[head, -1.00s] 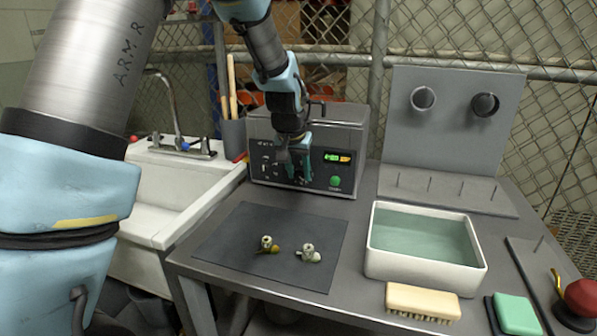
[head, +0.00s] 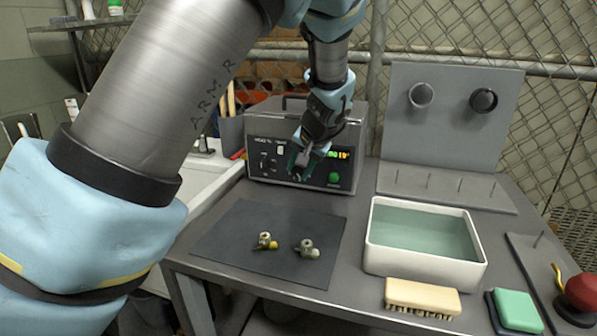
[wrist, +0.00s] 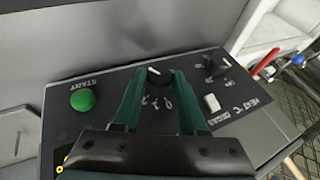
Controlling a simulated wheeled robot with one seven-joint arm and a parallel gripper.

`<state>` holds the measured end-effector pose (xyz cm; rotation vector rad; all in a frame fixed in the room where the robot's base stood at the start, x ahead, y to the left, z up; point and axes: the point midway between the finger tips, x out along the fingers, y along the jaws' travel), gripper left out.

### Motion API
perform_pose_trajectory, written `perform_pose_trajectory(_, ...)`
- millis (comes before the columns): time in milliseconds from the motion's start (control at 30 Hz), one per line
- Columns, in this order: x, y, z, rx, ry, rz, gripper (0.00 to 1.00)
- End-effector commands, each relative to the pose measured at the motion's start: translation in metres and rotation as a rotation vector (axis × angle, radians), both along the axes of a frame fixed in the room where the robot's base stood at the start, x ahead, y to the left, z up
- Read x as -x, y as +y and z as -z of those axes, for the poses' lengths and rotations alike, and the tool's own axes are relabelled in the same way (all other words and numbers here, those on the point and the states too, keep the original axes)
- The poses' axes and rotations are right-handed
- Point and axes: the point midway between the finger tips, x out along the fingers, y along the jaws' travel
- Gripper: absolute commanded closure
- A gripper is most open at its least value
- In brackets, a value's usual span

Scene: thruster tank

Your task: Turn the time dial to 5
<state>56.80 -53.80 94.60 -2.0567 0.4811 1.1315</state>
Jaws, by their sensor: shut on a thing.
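The time dial (wrist: 159,76) is a black knob with a white pointer mark on the dark front panel of a grey metal tank unit (head: 345,122). In the wrist view it sits between the two green fingertips of my gripper (wrist: 156,82), which is shut on it. In the head view my gripper (head: 301,166) is at the middle of the front panel and hides the dial. White numbers show below the dial in the wrist view, upside down and partly covered by the fingers, so I cannot read the setting.
A second black dial (wrist: 216,64) and a white switch (wrist: 212,102) are beside my fingers. A green start button (wrist: 83,99) is on the other side. The lit display (head: 343,155) is partly covered. A mat (head: 225,240) with two small fittings and a white water basin (head: 420,263) stand in front.

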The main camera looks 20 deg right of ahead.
Motion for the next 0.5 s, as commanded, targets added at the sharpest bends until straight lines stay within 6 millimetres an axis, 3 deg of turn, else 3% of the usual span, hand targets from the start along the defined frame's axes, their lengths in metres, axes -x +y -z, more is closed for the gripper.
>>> perform_pose_trajectory(500, 0.0008, -0.0014, 0.0008, -0.068, -0.064, 0.002, 1.00)
